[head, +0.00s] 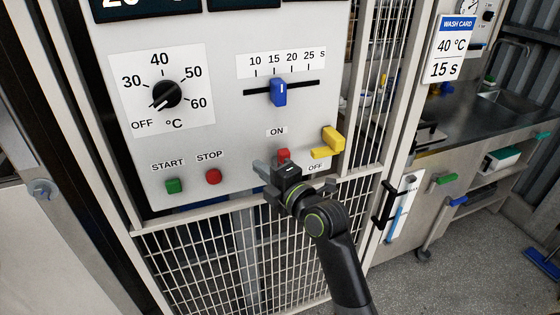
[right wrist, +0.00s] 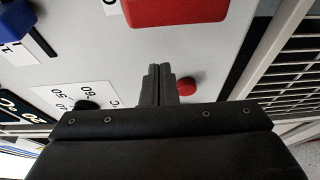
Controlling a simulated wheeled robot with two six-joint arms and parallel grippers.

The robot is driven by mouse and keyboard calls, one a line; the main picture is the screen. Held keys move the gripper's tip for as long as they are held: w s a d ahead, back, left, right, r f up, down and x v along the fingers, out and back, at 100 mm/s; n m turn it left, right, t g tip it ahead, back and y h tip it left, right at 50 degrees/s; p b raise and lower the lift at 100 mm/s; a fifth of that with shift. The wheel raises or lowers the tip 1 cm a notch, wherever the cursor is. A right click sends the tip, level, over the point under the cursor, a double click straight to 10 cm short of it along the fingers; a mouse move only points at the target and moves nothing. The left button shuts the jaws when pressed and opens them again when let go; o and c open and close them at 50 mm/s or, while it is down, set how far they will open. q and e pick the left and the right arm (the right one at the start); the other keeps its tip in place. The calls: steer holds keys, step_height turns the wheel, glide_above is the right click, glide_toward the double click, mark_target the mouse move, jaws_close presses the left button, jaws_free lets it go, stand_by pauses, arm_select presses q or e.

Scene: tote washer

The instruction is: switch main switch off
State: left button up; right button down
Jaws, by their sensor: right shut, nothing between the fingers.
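The main switch is a red handle (head: 283,155) on the light grey panel (head: 225,120), between the ON label (head: 277,132) and the OFF label (head: 315,167). My right gripper (head: 264,169) covers its lower part in the head view, so its exact position is hard to tell. In the right wrist view the red handle (right wrist: 175,10) shows large at the top edge. The right gripper (right wrist: 158,70) is shut and empty there, its fingertips just short of the handle; contact is not clear. My left gripper is not in view.
A yellow handle (head: 328,143) sticks out close right of the switch. A blue slider (head: 279,92), a dial (head: 167,94), a green START button (head: 174,186) and a red STOP button (head: 213,177) share the panel. Wire mesh (head: 200,260) lies below. A sink counter (head: 480,118) stands at right.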

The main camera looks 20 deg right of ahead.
steer(key=d+p, duration=0.1)
steer(key=d, duration=0.3)
steer(key=shift+p, duration=0.3)
